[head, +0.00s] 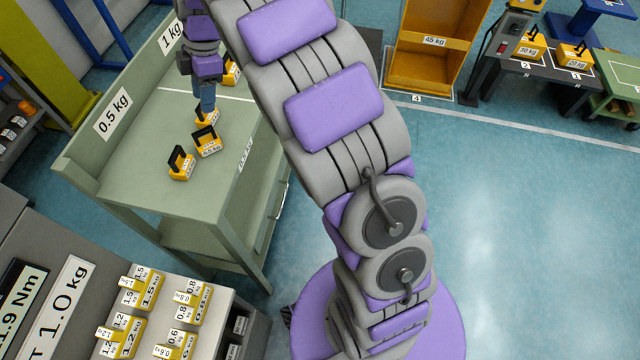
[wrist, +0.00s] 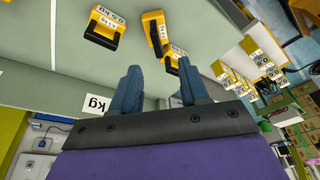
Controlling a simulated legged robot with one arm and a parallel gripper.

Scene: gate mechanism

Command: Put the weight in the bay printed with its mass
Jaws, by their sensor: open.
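A green bench (head: 135,190) has a back panel with a 0.5 kg sign (head: 113,115) and a 1 kg sign (head: 171,36). A white line divides its top. Yellow weights with black handles stand on the 0.5 kg side: a front one (head: 181,165), one behind it (head: 207,142), and one at my fingertips (head: 207,118). Another weight (head: 231,70) is farther back, partly hidden by my arm. My gripper (wrist: 158,68) is open, its fingers pointing at the bench. A weight (wrist: 103,27) reading 0.5 kg and another weight (wrist: 155,30) lie beyond the fingertips. I cannot tell whether the fingers touch one.
A grey stand (head: 215,335) at lower left holds several yellow weights (head: 142,285) beside a 1.0 kg sign (head: 62,305). The blue floor at right is clear.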

